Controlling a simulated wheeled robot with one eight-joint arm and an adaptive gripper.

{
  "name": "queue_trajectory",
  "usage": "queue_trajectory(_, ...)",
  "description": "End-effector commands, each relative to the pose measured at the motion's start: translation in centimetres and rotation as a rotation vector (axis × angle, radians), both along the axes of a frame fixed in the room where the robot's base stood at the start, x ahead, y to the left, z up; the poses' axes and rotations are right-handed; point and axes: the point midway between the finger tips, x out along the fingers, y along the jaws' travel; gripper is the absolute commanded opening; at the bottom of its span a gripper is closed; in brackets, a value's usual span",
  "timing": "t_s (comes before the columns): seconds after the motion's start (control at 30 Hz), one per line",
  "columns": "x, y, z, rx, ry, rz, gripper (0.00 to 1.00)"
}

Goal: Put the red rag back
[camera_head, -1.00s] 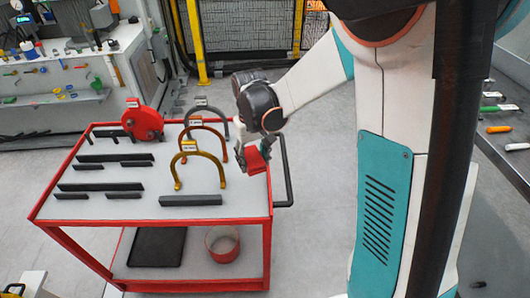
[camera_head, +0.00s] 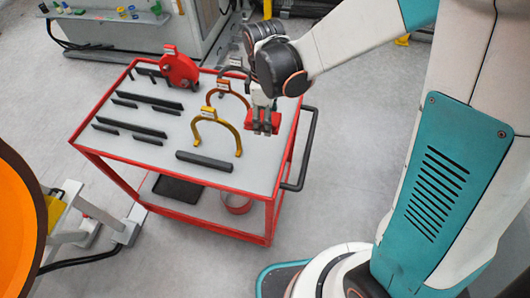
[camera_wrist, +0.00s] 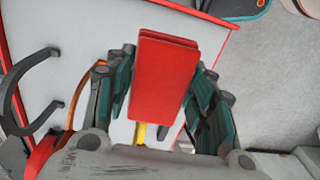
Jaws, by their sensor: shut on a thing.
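The red rag (camera_wrist: 162,78) is a folded red block between the fingers of my gripper (camera_wrist: 160,95) in the wrist view. In the head view, my gripper (camera_head: 263,127) is shut on the red rag (camera_head: 276,120), above the right part of the red-framed cart (camera_head: 150,213). The rag is held to the right of the arched gauges. I cannot tell from these views how high it is above the cart top.
On the cart stand a yellow arch (camera_head: 237,133), an orange arch (camera_head: 209,97), a grey arch behind, a red round device (camera_head: 180,70) and several black bars (camera_head: 204,161). A black handle (camera_head: 311,140) juts from the right side.

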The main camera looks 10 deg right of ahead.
Motion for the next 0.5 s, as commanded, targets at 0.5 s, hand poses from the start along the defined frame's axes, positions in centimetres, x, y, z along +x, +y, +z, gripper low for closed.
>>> queue_trajectory(0.5, 0.1, 0.0, -11.1, 0.000, 0.000, -0.003, 0.23)
